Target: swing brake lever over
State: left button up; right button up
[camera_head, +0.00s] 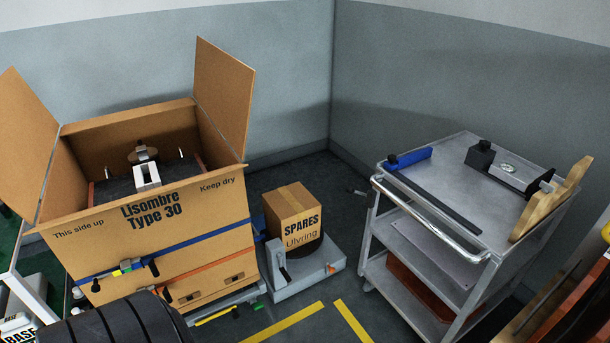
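No part is marked as the brake lever. A light grey upright piece (277,261) stands at the left edge of a low grey platform (310,282) on the floor and may be the lever; I cannot tell for certain. It leans slightly, beside a small carton (294,224) labelled SPARES Ulvring. The carton sits on a dark round base on the platform. Neither of my grippers is in view.
A large open carton (165,257) labelled Lisombre Type 30, with blue and orange straps, stands left of the platform. A metal cart (459,209) on the right carries a blue-handled tool (411,158) and a black device (505,169). Yellow lines (353,321) mark the floor in front.

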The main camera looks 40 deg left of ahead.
aim_at(349, 189)
jog(key=u, duration=1.15)
